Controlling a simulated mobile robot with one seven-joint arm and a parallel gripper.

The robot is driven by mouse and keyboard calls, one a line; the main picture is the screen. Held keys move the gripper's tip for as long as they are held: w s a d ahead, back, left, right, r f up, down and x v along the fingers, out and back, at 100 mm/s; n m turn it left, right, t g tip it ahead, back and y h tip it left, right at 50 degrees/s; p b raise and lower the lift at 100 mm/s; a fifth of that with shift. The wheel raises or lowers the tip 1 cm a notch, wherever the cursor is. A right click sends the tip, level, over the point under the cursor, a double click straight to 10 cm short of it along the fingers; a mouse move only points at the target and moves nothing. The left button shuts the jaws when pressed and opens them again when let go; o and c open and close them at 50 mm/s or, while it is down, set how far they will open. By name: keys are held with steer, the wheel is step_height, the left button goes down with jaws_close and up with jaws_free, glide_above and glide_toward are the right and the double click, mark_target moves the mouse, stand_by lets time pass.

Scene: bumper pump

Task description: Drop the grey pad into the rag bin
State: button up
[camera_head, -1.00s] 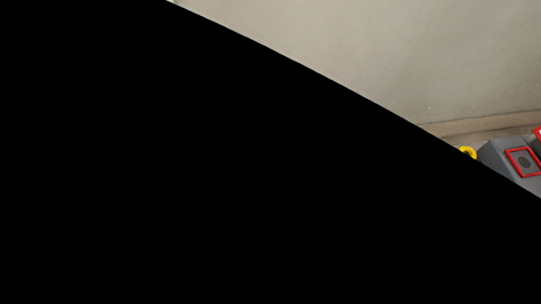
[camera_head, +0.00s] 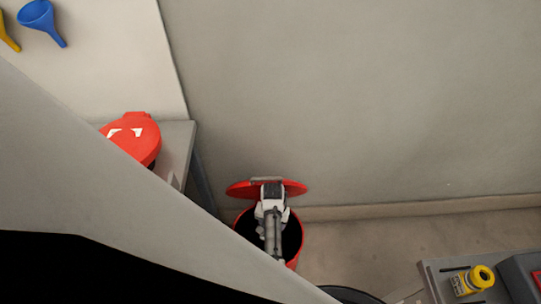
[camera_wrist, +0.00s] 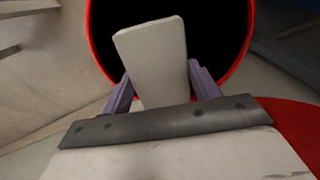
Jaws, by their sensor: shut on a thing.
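The rag bin (camera_head: 299,240) is red with a black inside and stands on the floor by the wall. Its red lid (camera_head: 240,190) is up at the back. My gripper (camera_head: 271,236) is over the bin's mouth in the head view. In the wrist view my gripper (camera_wrist: 160,84) is shut on the grey pad (camera_wrist: 152,48), a flat pale plate with rounded corners between the two purple-grey fingers. The pad's far end shows against the dark opening inside the red rim (camera_wrist: 250,40). I cannot make out the pad in the head view.
A red lidded container (camera_head: 142,140) sits on a grey table (camera_head: 180,150) at left. A blue funnel (camera_head: 38,16) hangs on the wall. My own body hides the lower left.

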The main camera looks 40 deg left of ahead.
step_height(320, 180, down, 6)
steer(key=b, duration=0.5)
steer(key=shift+r, duration=0.15)
steer(key=o, duration=1)
steer(key=shift+o, duration=0.2)
